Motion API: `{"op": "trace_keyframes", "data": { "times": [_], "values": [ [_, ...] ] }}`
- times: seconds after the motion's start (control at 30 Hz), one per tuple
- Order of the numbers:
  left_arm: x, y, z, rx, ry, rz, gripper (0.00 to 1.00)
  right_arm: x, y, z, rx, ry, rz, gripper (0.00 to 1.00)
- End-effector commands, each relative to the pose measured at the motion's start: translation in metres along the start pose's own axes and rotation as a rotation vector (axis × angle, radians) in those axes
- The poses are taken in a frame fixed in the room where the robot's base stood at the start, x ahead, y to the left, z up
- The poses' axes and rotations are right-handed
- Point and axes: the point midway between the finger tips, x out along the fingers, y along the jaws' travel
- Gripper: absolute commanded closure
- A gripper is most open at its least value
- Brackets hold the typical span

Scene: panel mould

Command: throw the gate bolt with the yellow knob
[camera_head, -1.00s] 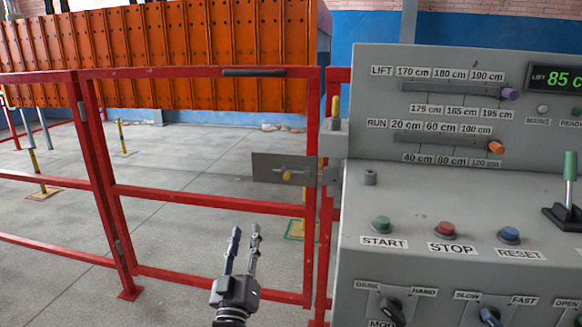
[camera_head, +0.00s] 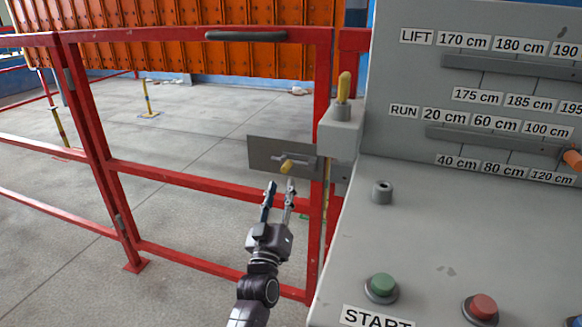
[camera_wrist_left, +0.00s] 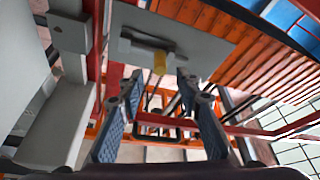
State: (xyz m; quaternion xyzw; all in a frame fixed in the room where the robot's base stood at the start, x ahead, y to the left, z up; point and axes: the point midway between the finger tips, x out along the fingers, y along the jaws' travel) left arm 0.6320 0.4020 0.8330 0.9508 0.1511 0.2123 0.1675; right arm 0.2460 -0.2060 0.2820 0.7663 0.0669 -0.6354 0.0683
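The gate bolt's yellow knob (camera_head: 287,166) sits on a grey plate (camera_head: 262,152) on the red gate, near the gate's right post. In the left wrist view the knob (camera_wrist_left: 160,62) shows ahead, beyond and between the fingertips. My left gripper (camera_head: 281,186) is open and empty, just below the knob in the head view, its fingers pointing up towards it. In the wrist view the blue-padded fingers (camera_wrist_left: 160,82) stand apart with nothing between them. I cannot tell whether a fingertip touches the bolt. My right gripper is not in view.
The grey control console (camera_head: 440,240) stands close on the right, with a green button (camera_head: 382,285) and a red button (camera_head: 483,307). A grey box with a yellow lever (camera_head: 343,88) stands by the gate post. Red gate rails (camera_head: 200,183) cross behind my left arm.

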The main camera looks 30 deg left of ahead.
Motion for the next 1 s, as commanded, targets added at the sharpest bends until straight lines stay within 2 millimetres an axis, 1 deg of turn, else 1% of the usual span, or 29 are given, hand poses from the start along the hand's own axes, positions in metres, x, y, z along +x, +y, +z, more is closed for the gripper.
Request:
{"op": "trace_keyframes", "data": {
  "times": [0.03,0.2,0.3,0.4,0.53,0.77,1.0],
  "values": [
    [0.009,0.0,-0.001,0.0,0.003,0.001,0.68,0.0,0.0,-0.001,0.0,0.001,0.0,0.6],
    [0.037,0.0,-0.001,0.0,0.002,0.001,0.68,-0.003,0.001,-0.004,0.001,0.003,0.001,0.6],
    [0.051,0.0,-0.001,0.0,0.002,0.001,0.68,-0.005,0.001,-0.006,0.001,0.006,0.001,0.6],
    [0.06,0.0,-0.001,0.001,0.001,0.001,0.68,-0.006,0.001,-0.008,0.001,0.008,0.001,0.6],
    [0.066,0.0,0.0,0.001,0.0,0.0,0.68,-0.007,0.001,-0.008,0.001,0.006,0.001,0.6],
    [0.067,0.0,0.0,0.001,0.0,0.0,0.68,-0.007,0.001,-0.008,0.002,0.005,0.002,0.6],
    [0.067,0.0,0.0,0.001,0.0,0.0,0.93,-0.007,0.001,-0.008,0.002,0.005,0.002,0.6]
  ]
}}
